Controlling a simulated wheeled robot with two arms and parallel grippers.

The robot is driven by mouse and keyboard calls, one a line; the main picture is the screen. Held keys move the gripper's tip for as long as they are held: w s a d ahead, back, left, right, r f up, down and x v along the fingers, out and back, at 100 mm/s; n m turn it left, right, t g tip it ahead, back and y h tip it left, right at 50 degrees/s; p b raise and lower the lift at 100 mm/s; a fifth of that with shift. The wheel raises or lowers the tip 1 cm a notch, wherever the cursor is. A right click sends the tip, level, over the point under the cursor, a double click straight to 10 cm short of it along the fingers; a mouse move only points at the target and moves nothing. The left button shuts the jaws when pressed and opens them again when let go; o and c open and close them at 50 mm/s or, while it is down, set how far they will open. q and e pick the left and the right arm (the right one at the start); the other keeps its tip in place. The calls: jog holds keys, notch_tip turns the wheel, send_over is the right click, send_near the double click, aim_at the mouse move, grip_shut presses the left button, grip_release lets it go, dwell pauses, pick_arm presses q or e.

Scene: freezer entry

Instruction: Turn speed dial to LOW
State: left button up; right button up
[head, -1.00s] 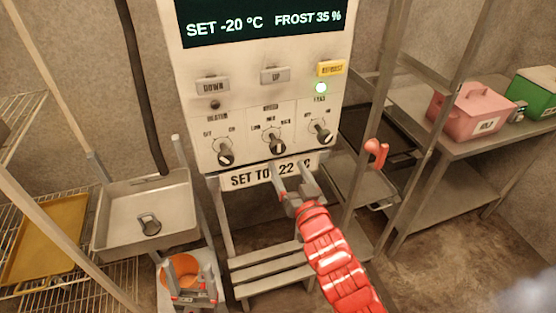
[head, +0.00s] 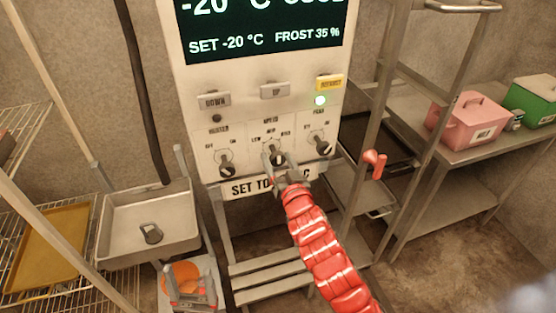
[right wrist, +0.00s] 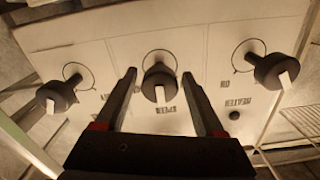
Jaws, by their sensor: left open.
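The speed dial (head: 277,158) is the middle of three black knobs on the white control panel (head: 240,120). Labels LOW, MID and a third, blurred one sit above it; I cannot tell which its white mark points at. My right gripper (head: 280,161), on the red-sleeved arm, is at this dial. In the right wrist view, the open fingers of this gripper (right wrist: 159,77) stand either side of the speed dial (right wrist: 157,84), with gaps visible. My left gripper (head: 189,294) is open and empty, low at left by an orange bucket.
The heater knob (head: 226,169) and fan knob (head: 320,147) flank the dial closely. A sign (head: 240,189) below is partly hidden by my right gripper. A metal sink (head: 150,220) is left, and a rack (head: 372,130) right.

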grip_shut()
jog(key=shift+n+b, duration=0.7)
jog(key=shift+n, duration=0.3)
jog(key=shift+n+b, duration=0.6)
jog(key=shift+n, duration=0.6)
jog(key=n, duration=0.2)
jog(key=shift+n+b, duration=0.3)
jog(key=shift+b, duration=0.05)
jog(key=shift+r+n, duration=0.1)
jog(key=shift+n, duration=1.4)
